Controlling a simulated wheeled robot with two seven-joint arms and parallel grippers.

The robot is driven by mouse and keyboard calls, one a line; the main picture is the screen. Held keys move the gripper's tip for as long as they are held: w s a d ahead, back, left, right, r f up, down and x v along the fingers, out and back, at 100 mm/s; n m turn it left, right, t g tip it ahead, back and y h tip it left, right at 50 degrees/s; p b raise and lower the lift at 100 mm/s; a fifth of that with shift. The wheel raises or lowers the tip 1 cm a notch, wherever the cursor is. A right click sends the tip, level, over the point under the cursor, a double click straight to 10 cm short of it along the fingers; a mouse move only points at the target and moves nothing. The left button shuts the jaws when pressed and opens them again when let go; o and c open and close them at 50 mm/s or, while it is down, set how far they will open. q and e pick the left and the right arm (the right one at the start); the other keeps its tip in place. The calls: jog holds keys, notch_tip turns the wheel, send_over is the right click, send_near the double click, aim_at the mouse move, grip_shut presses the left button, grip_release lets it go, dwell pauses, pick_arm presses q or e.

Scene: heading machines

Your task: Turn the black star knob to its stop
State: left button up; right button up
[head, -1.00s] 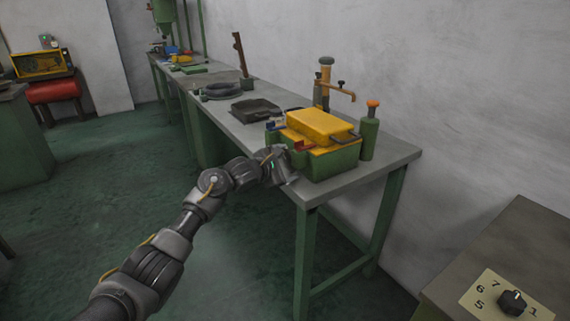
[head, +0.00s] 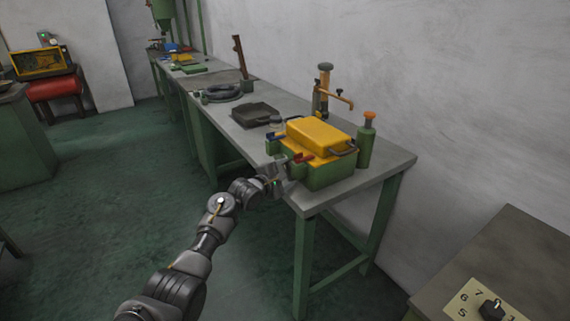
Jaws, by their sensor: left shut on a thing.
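A green device with a yellow top (head: 320,133) stands at the near end of the grey workbench (head: 345,194). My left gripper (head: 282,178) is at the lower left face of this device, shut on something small. The jaws hide it, so the black star knob is not clearly seen there. A black pointer knob (head: 492,309) with a white mark sits on a numbered plate at the lower right, far from my gripper. My right gripper is not in view.
A green bottle with an orange cap (head: 367,141) stands close right of the device. A brass tap-like fitting (head: 325,90) is behind it. A dark tray (head: 256,114) and a coiled ring (head: 222,92) lie farther back. The floor left of the bench is clear.

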pick_arm(q)
jog(key=shift+m+t, duration=0.5)
jog(key=shift+m, duration=0.2)
jog(key=o, duration=1)
jog(key=shift+s+f, duration=0.1)
jog(key=shift+f, duration=0.05)
jog(key=shift+f, duration=0.1)
